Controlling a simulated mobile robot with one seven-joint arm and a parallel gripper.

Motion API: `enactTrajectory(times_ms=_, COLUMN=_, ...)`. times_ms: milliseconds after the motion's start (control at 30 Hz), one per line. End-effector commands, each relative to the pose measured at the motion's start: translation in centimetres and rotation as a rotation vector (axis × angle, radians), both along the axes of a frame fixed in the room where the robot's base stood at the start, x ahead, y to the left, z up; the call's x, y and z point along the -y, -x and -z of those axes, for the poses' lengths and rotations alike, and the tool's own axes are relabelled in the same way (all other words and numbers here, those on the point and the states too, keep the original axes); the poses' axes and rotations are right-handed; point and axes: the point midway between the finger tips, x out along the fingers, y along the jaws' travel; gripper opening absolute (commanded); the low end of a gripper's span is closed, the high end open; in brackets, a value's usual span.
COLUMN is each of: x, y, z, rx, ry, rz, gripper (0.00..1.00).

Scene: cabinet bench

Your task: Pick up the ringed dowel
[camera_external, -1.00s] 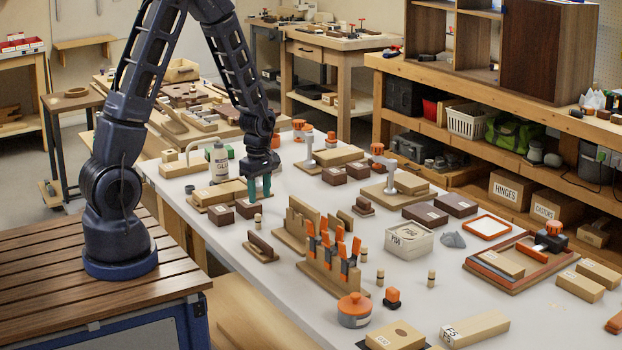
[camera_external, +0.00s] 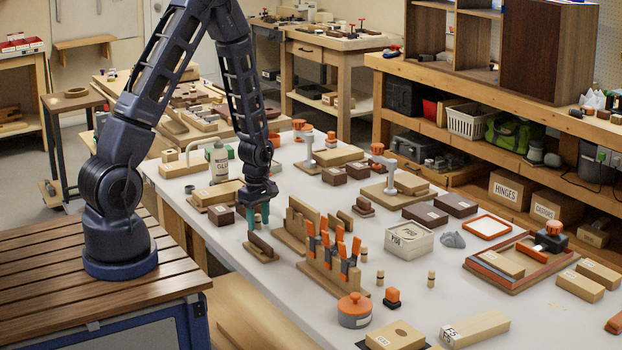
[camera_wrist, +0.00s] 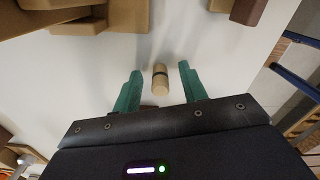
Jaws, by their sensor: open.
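In the wrist view a small pale wooden dowel (camera_wrist: 160,83) with a dark ring shows between the two green fingers of my gripper (camera_wrist: 160,68). There is a gap on both sides of it, and the fingers do not touch it. How deep it sits between the fingertips I cannot tell. In the external view my gripper (camera_external: 258,215) is open and low over the white table, where it hides this dowel. Other small dowels stand further along the table: one (camera_external: 364,254) by the orange clamps, another (camera_external: 380,277) near it, and a third (camera_external: 431,278) to the right.
A dark brown block on a base (camera_external: 261,247) lies just in front of my gripper. A stepped wooden block (camera_external: 302,216) stands close to its right. Brown boxes (camera_external: 220,214) and a glue bottle (camera_external: 219,162) stand to its left and behind. Bare table lies at the front left.

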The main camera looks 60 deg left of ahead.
Motion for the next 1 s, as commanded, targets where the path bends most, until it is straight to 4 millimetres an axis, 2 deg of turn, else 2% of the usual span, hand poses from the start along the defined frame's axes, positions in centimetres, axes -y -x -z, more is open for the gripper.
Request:
enactTrajectory(times_ms=267, x=0.0, y=0.0, z=0.2, rx=0.000, ry=0.000, rz=0.000, gripper=0.42)
enactTrajectory(times_ms=400, x=0.0, y=0.0, z=0.2, rx=0.000, ry=0.000, rz=0.000, gripper=0.15)
enactTrajectory(times_ms=500, x=0.0, y=0.0, z=0.2, rx=0.000, ry=0.000, rz=0.000, gripper=0.00)
enactTrajectory(times_ms=833, x=0.0, y=0.0, z=0.0, rx=0.001, ry=0.000, rz=0.000, gripper=0.00)
enactTrajectory(times_ms=1000, x=0.0, y=-0.1, z=-1.2, rx=0.002, ry=-0.001, rz=-0.001, gripper=0.00)
